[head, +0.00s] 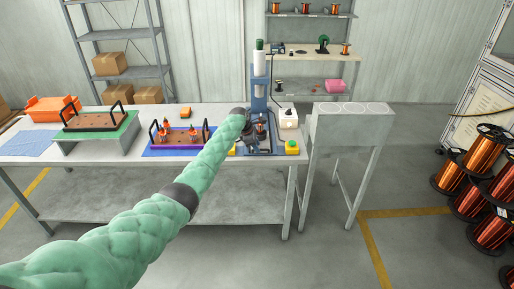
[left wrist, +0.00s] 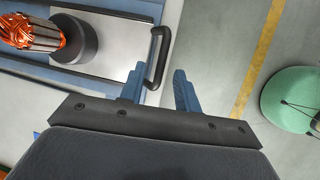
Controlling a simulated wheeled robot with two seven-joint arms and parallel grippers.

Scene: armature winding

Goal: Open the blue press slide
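The blue press (head: 259,101) stands at the right end of the workbench. My left arm reaches across to it and hides part of its base. In the left wrist view, the slide's pale metal plate (left wrist: 112,42) carries a dark round holder (left wrist: 78,38) with a copper-wound armature (left wrist: 30,35). A black bar handle (left wrist: 160,50) sits at the plate's edge. My left gripper (left wrist: 160,72) is open, with the handle's lower end between its blue fingertips. I cannot tell whether either finger touches it. My right gripper is not in view.
A purple tray (head: 186,146) with armatures sits on a blue mat left of the press. A yellow box with a green button (head: 292,147) and a white box (head: 288,118) stand at its right. A grey stand (head: 350,125) is beside the bench. The floor in front is clear.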

